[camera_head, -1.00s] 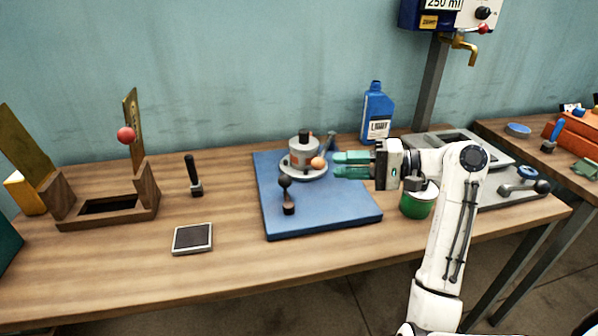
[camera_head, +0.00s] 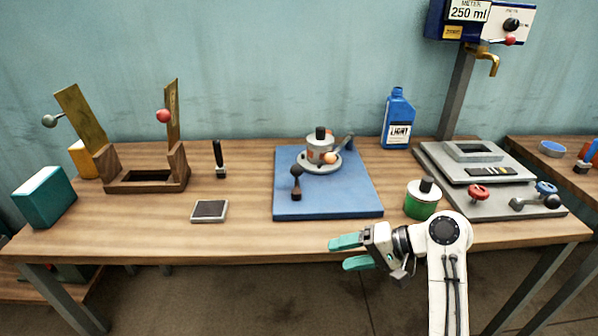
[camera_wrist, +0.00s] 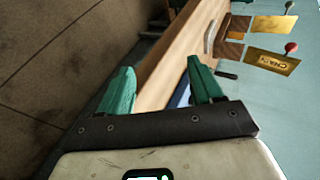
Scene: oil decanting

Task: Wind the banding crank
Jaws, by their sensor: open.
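A round grey device (camera_head: 318,160) with a black top knob stands on a blue mat (camera_head: 330,202). I cannot tell for sure which part is the banding crank. My gripper (camera_head: 346,253) is open and empty, at the table's front edge, in front of the mat and apart from the device. In the wrist view its two green fingers (camera_wrist: 163,78) are spread, with the table edge behind them. The device is not clearly visible there.
A black-knobbed handle (camera_head: 296,183) stands on the mat's left part. A green tin (camera_head: 421,205) stands right of the mat, a blue bottle (camera_head: 397,125) behind. A grey plate (camera_head: 485,205) with red and blue knobs lies right. A wooden stand (camera_head: 118,175) is left.

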